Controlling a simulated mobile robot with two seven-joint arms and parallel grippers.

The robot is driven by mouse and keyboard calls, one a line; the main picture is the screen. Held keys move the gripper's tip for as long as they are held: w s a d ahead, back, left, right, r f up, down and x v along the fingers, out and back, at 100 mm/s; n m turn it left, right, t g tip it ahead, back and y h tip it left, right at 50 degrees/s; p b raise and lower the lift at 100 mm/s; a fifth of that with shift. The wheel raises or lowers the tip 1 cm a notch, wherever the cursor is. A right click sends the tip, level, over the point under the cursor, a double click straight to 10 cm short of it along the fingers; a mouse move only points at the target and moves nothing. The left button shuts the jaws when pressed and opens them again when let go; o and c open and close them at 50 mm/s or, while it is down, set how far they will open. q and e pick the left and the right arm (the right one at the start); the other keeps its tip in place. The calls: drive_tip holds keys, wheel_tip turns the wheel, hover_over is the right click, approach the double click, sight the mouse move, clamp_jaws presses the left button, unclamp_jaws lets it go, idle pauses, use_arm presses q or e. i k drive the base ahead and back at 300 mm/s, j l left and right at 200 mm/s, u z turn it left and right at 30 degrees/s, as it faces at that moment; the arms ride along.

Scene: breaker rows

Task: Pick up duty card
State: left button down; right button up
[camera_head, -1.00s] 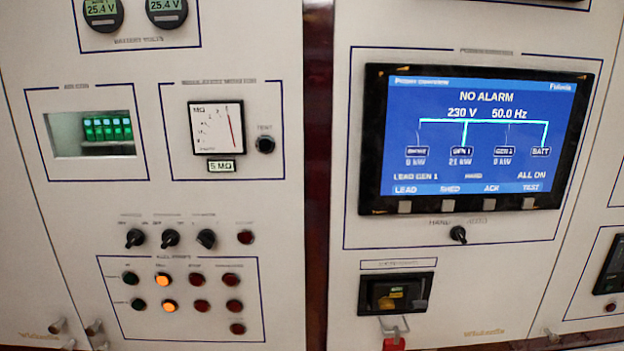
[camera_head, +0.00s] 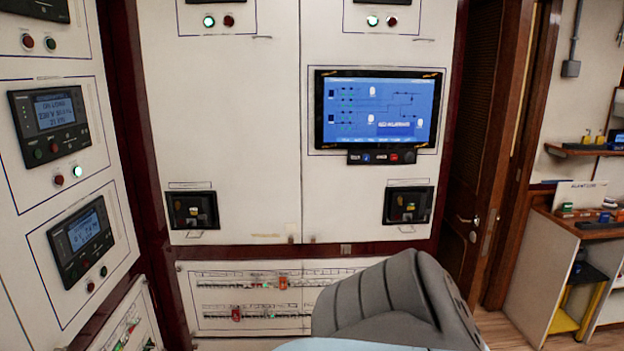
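I cannot make out a duty card in the head view. Neither of my grippers shows in it. A workbench (camera_head: 545,268) stands at the far right with small coloured items (camera_head: 589,211) on its top, too small to tell apart. A pale sign or board (camera_head: 580,195) stands at the back of that bench, its lettering hard to read.
White panels fill the left and middle, with a blue screen (camera_head: 378,110) and breaker rows (camera_head: 255,295) below. A grey padded chair (camera_head: 390,295) stands in front. A brown wooden door (camera_head: 490,150) is right of the panels. Wooden floor (camera_head: 505,328) shows at lower right.

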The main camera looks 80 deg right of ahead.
sight(567, 207)
drive_tip(key=z, duration=4.05)
drive_tip(key=i+j+u, duration=0.1)
drive_tip(key=j, duration=0.25)
drive_tip(key=i+j, duration=0.3)
drive_tip(key=i+j+z, duration=0.45)
drive_tip(key=i+j, duration=0.45)
drive_tip(key=i, duration=0.15)
drive_tip(key=i+l+z, duration=0.15)
drive_tip(key=i+z, duration=0.55)
drive_tip(key=i, duration=0.2)
drive_tip(key=i+j+z, duration=0.1)
drive_tip(key=i+z, duration=0.25)
drive_tip(key=i+u, duration=0.2)
drive_tip(key=i, duration=0.3)
drive_tip(key=i+l+u, duration=0.15)
drive_tip(key=i, duration=0.4)
drive_tip(key=i+l+u, duration=0.2)
drive_tip(key=i, duration=0.3)
drive_tip(key=i+l+u, duration=0.1)
drive_tip(key=i+u, duration=0.15)
drive_tip(key=u, duration=0.2)
drive_tip(key=i+l+u, duration=0.2)
drive_tip(key=u, duration=0.25)
drive_tip(key=i+l+u, duration=0.25)
drive_tip(key=u, duration=0.2)
